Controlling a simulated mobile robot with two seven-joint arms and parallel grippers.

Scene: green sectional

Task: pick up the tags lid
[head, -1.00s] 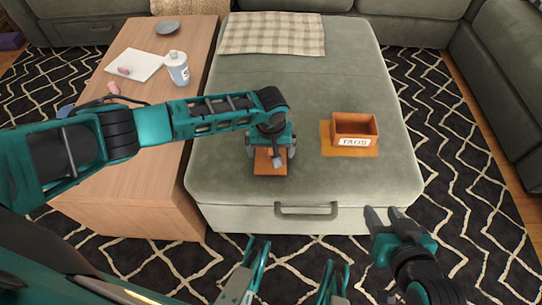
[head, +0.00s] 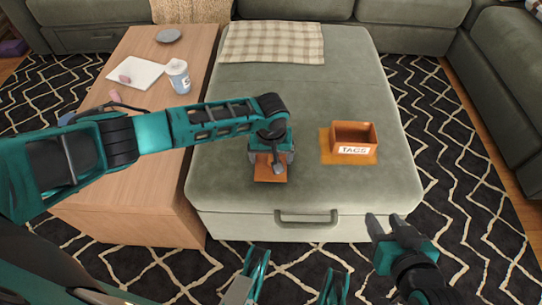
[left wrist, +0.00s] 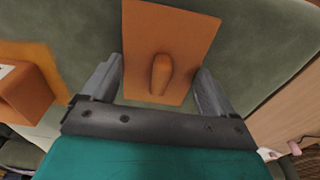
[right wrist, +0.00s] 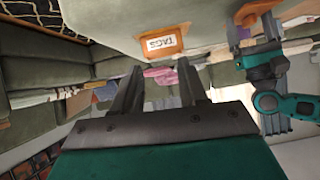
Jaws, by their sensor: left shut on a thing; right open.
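The tags lid (head: 270,174) is a flat orange-brown board with a knob, over the near part of the green ottoman. In the left wrist view the lid (left wrist: 170,35) lies between the fingers, its knob in the middle. My left gripper (head: 271,158) points down and is shut on the lid, with a finger at each side edge. I cannot tell whether the lid is clear of the ottoman. The open orange box labelled TAGS (head: 354,138) stands to its right. My right gripper (head: 388,226) is open and empty, in front of the ottoman's near right side.
The box stands on a flat orange mat (head: 327,153) on the green ottoman (head: 300,95). A wooden table (head: 130,190) at left holds a bottle (head: 178,77), white paper (head: 135,73) and a grey dish (head: 168,36). A checked cloth (head: 272,42) lies at the ottoman's back.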

